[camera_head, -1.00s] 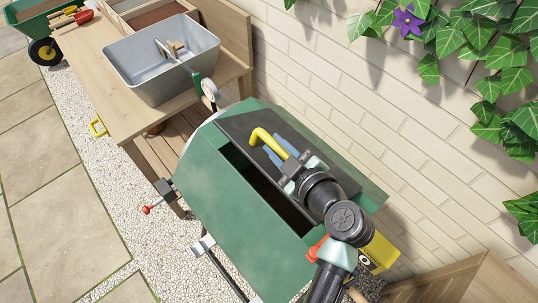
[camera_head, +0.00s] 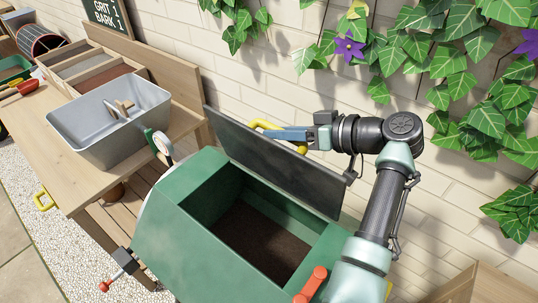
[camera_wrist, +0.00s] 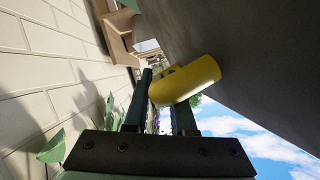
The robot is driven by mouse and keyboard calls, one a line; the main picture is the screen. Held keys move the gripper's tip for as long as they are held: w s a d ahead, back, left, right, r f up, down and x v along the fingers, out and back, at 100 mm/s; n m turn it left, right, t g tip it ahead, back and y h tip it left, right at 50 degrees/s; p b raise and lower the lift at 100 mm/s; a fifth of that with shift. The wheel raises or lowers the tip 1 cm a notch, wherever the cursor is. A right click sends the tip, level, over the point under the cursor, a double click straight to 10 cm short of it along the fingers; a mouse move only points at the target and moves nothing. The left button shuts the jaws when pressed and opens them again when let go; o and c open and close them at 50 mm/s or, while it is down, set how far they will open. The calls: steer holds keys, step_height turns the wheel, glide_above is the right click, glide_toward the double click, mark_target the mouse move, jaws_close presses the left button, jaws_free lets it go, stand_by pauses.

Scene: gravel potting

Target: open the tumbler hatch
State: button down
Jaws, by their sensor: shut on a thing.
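The green tumbler (camera_head: 180,235) stands in front of the wall with its hatch opening uncovered, and dark soil (camera_head: 262,240) shows inside. The dark hatch lid (camera_head: 270,160) is tilted up steeply along the wall side of the opening. Its yellow handle (camera_head: 262,124) is partly hidden behind the lid in the head view. My gripper (camera_head: 290,134) is at the handle on the lid's far side. In the wrist view, the yellow handle (camera_wrist: 190,80) lies between the fingers of my gripper (camera_wrist: 165,100), beside the lid's dark face (camera_wrist: 255,60). My gripper is shut on the handle.
A wooden bench (camera_head: 60,150) stands at the left with a grey tub (camera_head: 108,128) and a divided wooden tray (camera_head: 90,68). A round dial (camera_head: 163,142) stands near the lid. Ivy (camera_head: 450,60) hangs on the brick wall (camera_head: 420,200) behind my arm.

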steer(key=shift+m+g+y, duration=0.4)
steer(key=shift+m, duration=0.4)
steer(key=w+d+b, duration=0.1)
steer(key=b, duration=0.2)
steer(key=w+d+f+b, duration=0.1)
steer(key=w+b, duration=0.1)
steer(key=b, duration=0.2)
steer(key=w+d+b, duration=0.1)
steer(key=b, duration=0.2)
steer(key=shift+w+f+b, duration=0.2)
steer(key=shift+b, duration=0.15)
steer(key=shift+w+b, duration=0.15)
steer(key=shift+b, duration=0.15)
steer(key=c, duration=1)
jaws_free()
steer(key=shift+p+v, duration=0.35)
steer(key=shift+v, duration=3.45)
